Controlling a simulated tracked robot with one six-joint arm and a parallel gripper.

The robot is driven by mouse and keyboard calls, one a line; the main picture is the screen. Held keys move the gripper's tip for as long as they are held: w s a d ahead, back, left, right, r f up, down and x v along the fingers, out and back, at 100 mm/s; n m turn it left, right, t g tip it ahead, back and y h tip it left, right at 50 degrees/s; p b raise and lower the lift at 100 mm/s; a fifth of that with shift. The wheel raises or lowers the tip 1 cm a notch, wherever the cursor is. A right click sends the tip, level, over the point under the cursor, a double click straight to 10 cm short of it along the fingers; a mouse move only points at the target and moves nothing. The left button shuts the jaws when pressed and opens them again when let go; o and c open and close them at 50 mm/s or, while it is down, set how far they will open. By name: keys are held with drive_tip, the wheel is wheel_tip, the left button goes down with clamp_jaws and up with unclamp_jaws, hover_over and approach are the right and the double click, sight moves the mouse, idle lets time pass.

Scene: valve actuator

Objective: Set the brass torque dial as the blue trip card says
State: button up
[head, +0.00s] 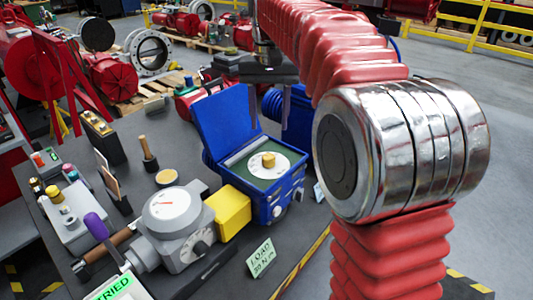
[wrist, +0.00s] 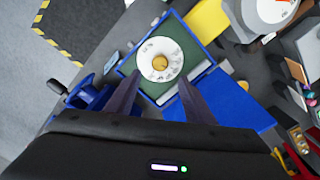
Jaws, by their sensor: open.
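The brass torque dial is a brass knob (head: 268,160) on a white marked disc (head: 254,168), set in the green panel of an open blue box (head: 262,205). In the wrist view the brass knob (wrist: 160,62) lies just beyond my fingertips. My gripper (head: 269,122) is open, pointing down above the box, and empty. In the wrist view my gripper (wrist: 158,80) has its two fingers spread to either side below the disc, not touching the knob. A small pale-blue card (head: 319,191) is partly hidden behind my arm; its writing is unreadable. The disc's marks are too small to read.
The raised blue lid (head: 225,122) stands behind the dial, near my fingers. A card reading LOAD (head: 261,258) lies at the front. A grey gauge housing (head: 175,225), yellow block (head: 229,212) and purple-handled lever (head: 99,228) stand left of the box.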

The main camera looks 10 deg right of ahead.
sight(268, 157)
wheel_tip(268, 157, down, 11)
idle(0.5)
drive_tip(key=shift+c, duration=0.3)
drive_tip(key=c, duration=0.9)
drive_tip(key=shift+a, duration=0.25)
drive_tip(key=shift+c, duration=0.4)
drive_tip(key=shift+d, duration=0.15)
